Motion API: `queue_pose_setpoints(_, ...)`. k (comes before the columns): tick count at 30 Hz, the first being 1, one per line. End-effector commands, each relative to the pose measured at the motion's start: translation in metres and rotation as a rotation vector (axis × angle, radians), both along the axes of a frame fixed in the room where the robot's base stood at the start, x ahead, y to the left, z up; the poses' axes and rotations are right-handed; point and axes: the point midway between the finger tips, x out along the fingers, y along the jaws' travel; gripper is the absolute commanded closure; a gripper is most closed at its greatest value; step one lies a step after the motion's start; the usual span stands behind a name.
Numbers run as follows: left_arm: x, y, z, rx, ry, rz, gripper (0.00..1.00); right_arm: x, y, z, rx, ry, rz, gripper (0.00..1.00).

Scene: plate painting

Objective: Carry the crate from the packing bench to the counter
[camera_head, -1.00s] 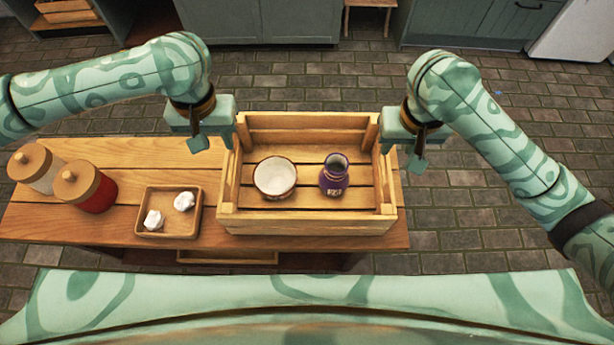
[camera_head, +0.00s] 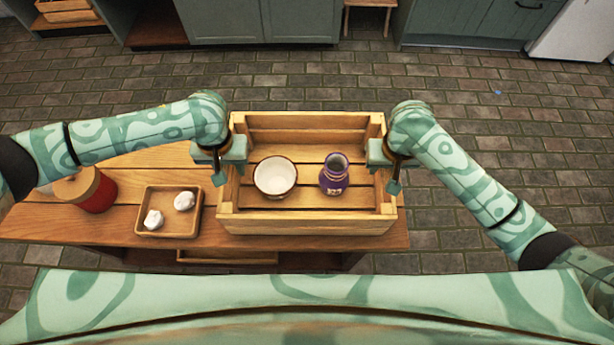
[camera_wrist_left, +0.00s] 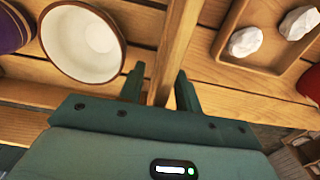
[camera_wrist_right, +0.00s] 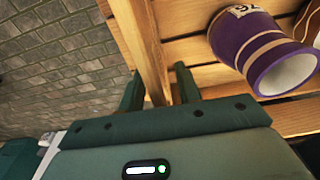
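The wooden slatted crate (camera_head: 305,222) stands on the right part of the packing bench (camera_head: 120,228). Inside it are a white bowl with a brown rim (camera_head: 275,177) and a purple vase (camera_head: 334,180), both upright and apart. My left gripper (camera_head: 234,155) is at the crate's left wall; in the left wrist view its open fingers (camera_wrist_left: 161,78) straddle the wall board. My right gripper (camera_head: 378,158) is at the right wall; in the right wrist view its open fingers (camera_wrist_right: 158,78) straddle that board too. I cannot make out the counter for certain.
Left of the crate, a small wooden tray (camera_head: 146,234) holds two white lumps. A red jar with a wooden lid (camera_head: 97,192) stands further left, partly under my left arm. Grey-green cabinets (camera_head: 225,20) and a stool (camera_head: 368,8) are across the open brick floor (camera_head: 300,80).

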Motion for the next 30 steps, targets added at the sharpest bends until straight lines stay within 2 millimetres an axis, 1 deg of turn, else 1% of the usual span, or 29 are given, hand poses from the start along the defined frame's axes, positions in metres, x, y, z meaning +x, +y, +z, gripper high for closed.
queue_pose_setpoints(2, 0.0000, -0.0001, 0.0002, 0.000, 0.000, 0.000, 0.66, 0.0000, 0.0001, 0.0002, 0.000, 0.000, 0.000, 0.66)
queue_pose_setpoints(6, 0.0000, -0.0001, 0.0003, 0.000, 0.000, 0.000, 1.00, 0.0000, 0.0001, 0.0003, 0.000, 0.000, 0.000, 1.00)
queue_pose_setpoints(30, 0.0002, -0.0001, 0.0008, 0.000, 0.000, 0.000, 1.00, 0.0001, 0.0000, 0.0008, 0.000, 0.000, 0.000, 1.00)
